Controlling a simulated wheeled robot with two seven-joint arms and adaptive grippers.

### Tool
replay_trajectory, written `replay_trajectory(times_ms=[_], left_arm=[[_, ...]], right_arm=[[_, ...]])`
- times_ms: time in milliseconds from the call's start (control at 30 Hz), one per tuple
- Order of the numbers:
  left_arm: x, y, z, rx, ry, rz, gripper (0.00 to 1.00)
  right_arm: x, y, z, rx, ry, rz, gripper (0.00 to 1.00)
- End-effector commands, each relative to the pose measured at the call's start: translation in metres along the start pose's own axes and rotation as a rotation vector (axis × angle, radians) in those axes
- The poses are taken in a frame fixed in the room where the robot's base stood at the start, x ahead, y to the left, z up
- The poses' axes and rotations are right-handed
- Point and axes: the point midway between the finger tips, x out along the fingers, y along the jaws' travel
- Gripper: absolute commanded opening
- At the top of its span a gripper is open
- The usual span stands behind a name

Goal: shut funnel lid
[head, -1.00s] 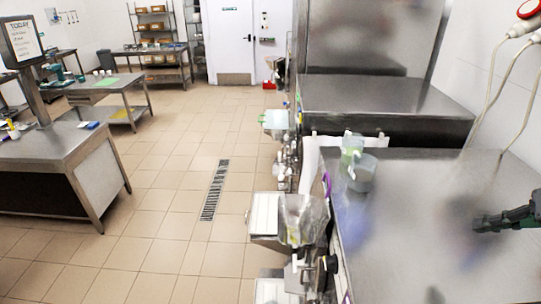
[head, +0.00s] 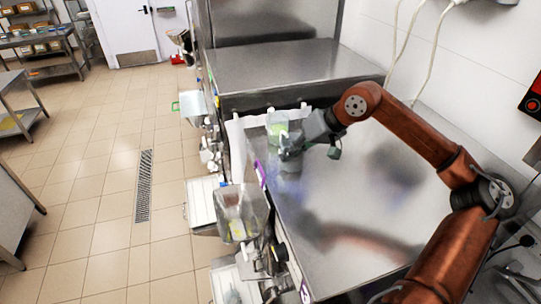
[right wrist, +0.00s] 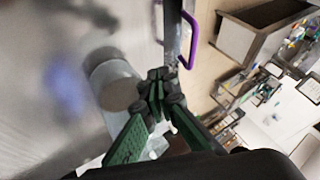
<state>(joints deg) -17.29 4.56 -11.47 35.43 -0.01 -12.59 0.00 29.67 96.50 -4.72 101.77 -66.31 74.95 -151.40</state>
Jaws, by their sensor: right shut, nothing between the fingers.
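A clear, box-like funnel (head: 241,212) sits at the front of the near machine, above its spout. Something yellow-green shows inside it. Its clear lid cannot be told apart from its walls, so I cannot say how far open it stands. My right gripper (head: 334,151) is over the steel top, beyond and to the right of the funnel, apart from it. In the right wrist view its green fingers (right wrist: 160,92) are shut with nothing between them. A purple handle (right wrist: 190,42) shows past the fingertips; it is also in the head view (head: 261,175). My left gripper is not in view.
A grey jug (head: 290,160) and a pale green jug (head: 278,122) stand on the steel top close by my right gripper. The steel top (head: 350,220) is otherwise clear. A white tray (head: 201,205) juts out left of the funnel. The tiled floor is free.

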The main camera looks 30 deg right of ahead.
Motion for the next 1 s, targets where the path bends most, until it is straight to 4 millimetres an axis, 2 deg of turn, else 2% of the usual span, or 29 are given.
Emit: replay_trajectory(times_ms=[33, 100, 400, 1000], left_arm=[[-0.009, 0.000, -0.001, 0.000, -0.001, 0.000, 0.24], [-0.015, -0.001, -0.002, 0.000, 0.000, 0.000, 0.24], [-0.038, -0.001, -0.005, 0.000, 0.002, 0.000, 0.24], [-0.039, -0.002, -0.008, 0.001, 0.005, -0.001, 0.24]], right_arm=[[0.008, -0.002, -0.001, 0.000, -0.004, -0.003, 0.00], [0.021, -0.002, -0.001, 0.001, -0.004, -0.003, 0.00], [0.038, -0.030, 0.000, 0.002, -0.002, 0.001, 0.00], [0.042, -0.035, 0.002, 0.004, 0.000, 0.003, 0.00]])
